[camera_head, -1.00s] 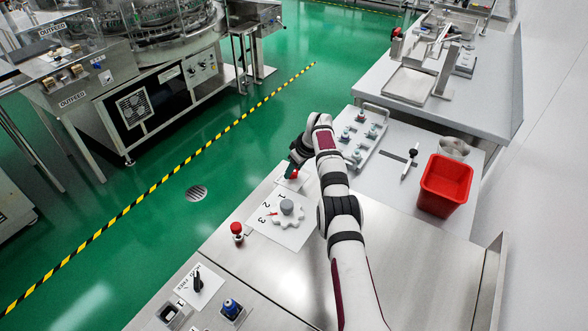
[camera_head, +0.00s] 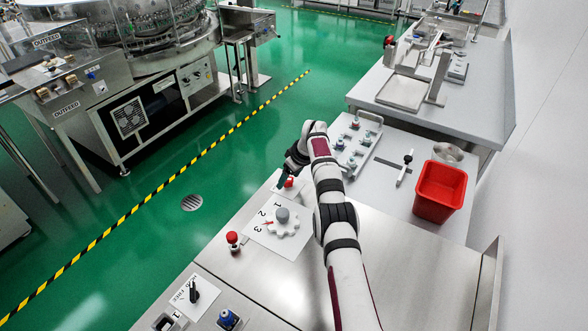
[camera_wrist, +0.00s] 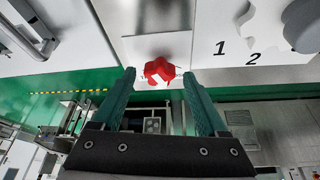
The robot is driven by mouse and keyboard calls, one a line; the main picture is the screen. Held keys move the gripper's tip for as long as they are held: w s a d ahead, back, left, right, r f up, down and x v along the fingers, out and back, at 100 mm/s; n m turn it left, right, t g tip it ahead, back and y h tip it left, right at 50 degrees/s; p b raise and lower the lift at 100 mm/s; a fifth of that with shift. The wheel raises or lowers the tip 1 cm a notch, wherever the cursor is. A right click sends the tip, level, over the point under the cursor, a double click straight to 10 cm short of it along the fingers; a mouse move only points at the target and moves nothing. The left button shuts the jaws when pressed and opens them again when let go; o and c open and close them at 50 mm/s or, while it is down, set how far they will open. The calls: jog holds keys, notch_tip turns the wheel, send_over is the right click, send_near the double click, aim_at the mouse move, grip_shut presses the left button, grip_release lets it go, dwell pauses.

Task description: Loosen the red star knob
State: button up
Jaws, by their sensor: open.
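The red star knob (camera_wrist: 159,70) sits on a white plate near the edge of the steel counter. In the wrist view it lies ahead of my gripper (camera_wrist: 158,82), close to the line between the two fingertips. The green fingers are spread apart, with nothing held between them. In the head view the red knob (camera_head: 289,183) is partly hidden by my gripper (camera_head: 281,186), which is beside it, just to its left. I cannot tell whether a finger touches the knob.
A grey dial (camera_head: 283,215) with numbers 1, 2, 3 is close to the knob. A red mushroom button (camera_head: 232,238) stands nearer. A red bin (camera_head: 440,190) and a tray of small fittings (camera_head: 357,140) are to the right.

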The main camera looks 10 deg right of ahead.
jog(key=v, duration=1.5)
jog(key=shift+r, duration=0.25)
jog(key=a+m+h, duration=0.3)
jog(key=a+m, duration=0.1)
jog(key=m, duration=0.3)
jog(key=shift+t, duration=0.3)
jog(key=x, duration=1.5)
jog(key=shift+s+a+f, duration=0.15)
jog(key=shift+f, duration=0.25)
grip_shut()
